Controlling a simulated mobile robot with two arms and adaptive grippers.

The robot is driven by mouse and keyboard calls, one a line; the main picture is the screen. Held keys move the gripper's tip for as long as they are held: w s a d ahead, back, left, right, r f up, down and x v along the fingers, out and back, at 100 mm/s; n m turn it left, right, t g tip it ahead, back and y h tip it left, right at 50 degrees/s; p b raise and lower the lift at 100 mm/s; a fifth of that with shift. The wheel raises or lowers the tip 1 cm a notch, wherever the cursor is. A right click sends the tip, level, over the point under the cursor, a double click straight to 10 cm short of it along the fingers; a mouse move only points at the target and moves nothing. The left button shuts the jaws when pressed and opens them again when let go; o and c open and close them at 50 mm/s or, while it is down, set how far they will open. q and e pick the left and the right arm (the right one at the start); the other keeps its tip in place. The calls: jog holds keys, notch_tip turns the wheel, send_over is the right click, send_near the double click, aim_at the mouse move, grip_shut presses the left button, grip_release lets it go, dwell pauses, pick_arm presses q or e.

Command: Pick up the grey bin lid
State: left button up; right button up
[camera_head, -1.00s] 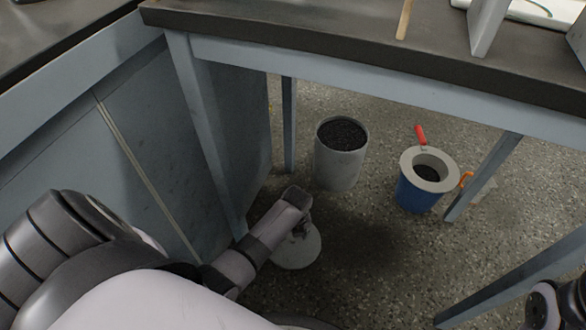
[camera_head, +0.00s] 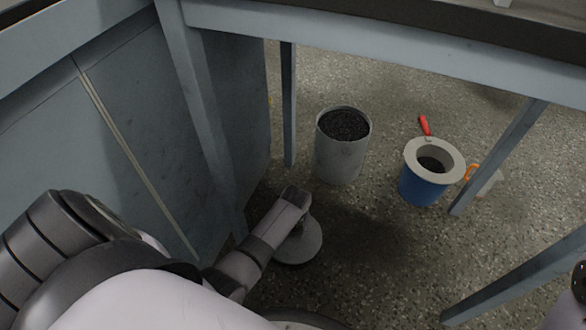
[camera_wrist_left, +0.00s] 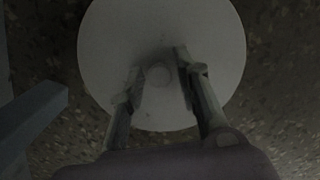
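The grey bin lid (camera_head: 303,247) is a round flat disc on the floor, partly covered by my left arm in the head view. In the left wrist view the lid (camera_wrist_left: 205,30) fills the upper middle, with a small round knob (camera_wrist_left: 158,75) at its centre. My left gripper (camera_wrist_left: 158,67) is open above the lid, one finger on each side of the knob, with gaps between fingers and knob. In the head view its fingers are mostly hidden behind the wrist. My right gripper is not in view; only a bit of the right arm shows at the right edge.
A grey bin (camera_head: 340,155) filled with dark granules stands open behind the lid. A blue bucket (camera_head: 420,188) with a pale ring on top stands to its right, near a red-handled tool (camera_head: 424,125). Blue-grey table legs (camera_head: 203,125) and a cabinet (camera_head: 110,140) flank the left arm.

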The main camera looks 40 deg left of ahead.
pick_arm(q)
grip_shut()
dwell(0.4)
